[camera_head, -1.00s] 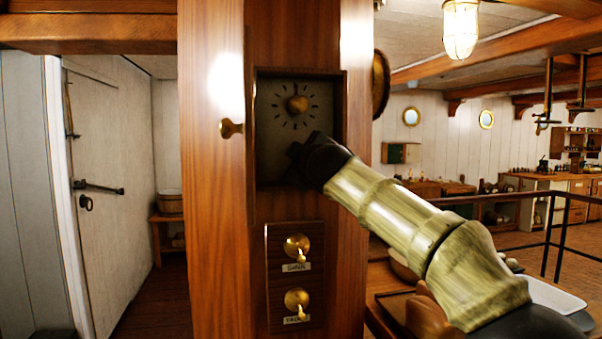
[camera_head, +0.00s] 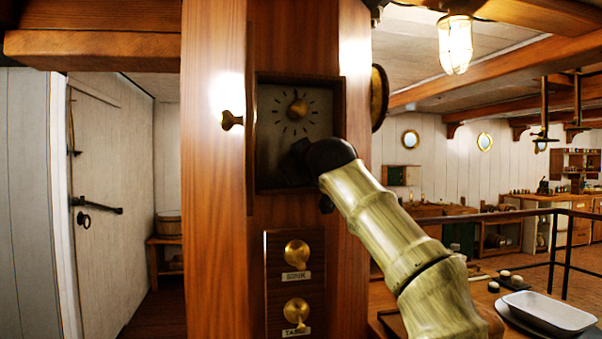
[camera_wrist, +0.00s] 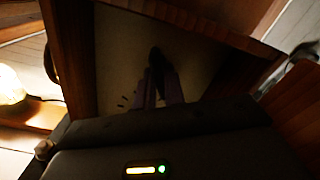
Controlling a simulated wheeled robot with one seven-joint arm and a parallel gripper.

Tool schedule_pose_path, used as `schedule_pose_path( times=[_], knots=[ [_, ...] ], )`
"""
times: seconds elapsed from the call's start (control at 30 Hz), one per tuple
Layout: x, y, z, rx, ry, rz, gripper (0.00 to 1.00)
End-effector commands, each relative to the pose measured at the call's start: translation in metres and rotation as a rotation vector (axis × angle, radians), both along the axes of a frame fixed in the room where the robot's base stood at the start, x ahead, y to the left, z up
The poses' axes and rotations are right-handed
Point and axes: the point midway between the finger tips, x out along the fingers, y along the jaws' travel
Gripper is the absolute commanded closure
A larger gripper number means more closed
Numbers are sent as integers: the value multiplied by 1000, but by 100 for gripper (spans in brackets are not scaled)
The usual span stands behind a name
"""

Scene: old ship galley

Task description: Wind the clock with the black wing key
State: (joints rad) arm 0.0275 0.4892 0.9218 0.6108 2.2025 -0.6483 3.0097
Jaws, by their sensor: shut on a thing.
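The clock dial (camera_head: 275,125) sits in a square recess in a wooden post, with dark hour marks around a brass knob (camera_head: 297,108). My gripper (camera_head: 296,163) reaches into the lower part of the recess, below the knob, and my dark wrist hides much of it in the head view. In the wrist view my gripper (camera_wrist: 159,80) has its two fingers close together on a small dark piece, the black wing key (camera_wrist: 155,55), against the pale dial face. The wrist view is dim, and how far the key sits in the dial cannot be told.
A brass knob (camera_head: 231,120) sticks out left of the recess. Below it is a panel with two brass switches, the upper (camera_head: 297,252) labelled SINK and the lower (camera_head: 296,310). A white tray (camera_head: 549,312) lies on a counter at right. The recess walls are close around my gripper.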

Motion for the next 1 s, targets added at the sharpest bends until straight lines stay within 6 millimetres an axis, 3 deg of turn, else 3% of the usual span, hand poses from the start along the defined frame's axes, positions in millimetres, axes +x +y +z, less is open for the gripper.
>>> schedule_pose_path(
  times=[0.6, 0.9, 0.93, 1.0],
  knots=[
    [1, 1, -1, 243, 72, 1, 100],
    [1, 0, -2, 258, 78, 0, 100],
    [1, 0, -2, 258, 78, 0, 83],
    [1, 0, -1, 258, 78, 0, 70]
  ],
)
